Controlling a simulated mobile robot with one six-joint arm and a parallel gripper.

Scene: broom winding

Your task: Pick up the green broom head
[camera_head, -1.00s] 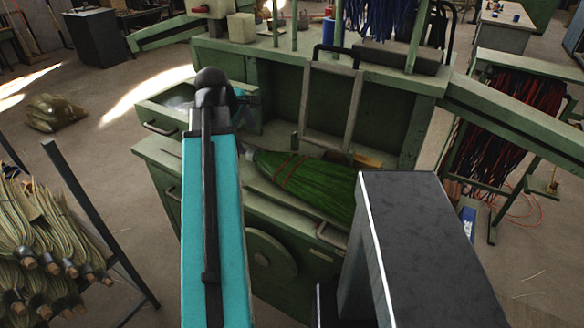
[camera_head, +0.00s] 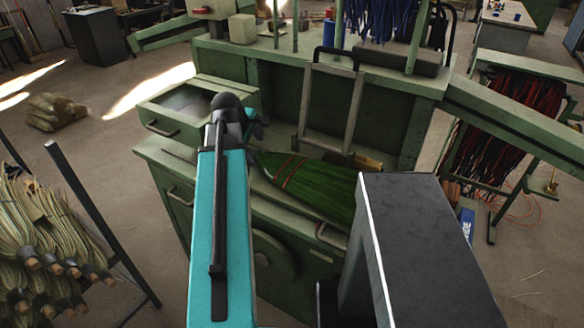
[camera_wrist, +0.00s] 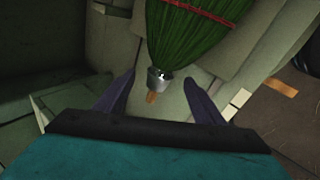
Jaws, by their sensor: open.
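The green broom head (camera_head: 318,188) lies on the bench of the green machine, its narrow end to the left and its bristles spreading right behind my dark column. Red stitching crosses it. In the wrist view the broom head (camera_wrist: 186,38) is at the top, its metal collar and short wooden stub pointing down toward my gripper. My gripper (camera_wrist: 157,92) is open, with the collar and stub roughly between its two dark fingers and not clasped. In the head view my gripper (camera_head: 256,130) is mostly hidden behind my turquoise arm, beside the broom's narrow end.
The green machine (camera_head: 400,120) has an upright panel and a metal frame (camera_head: 330,105) behind the broom. An open drawer (camera_head: 190,108) is left of my gripper. A rack of broom bundles (camera_head: 45,235) stands at the left. Red-black strands (camera_head: 495,150) hang at the right.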

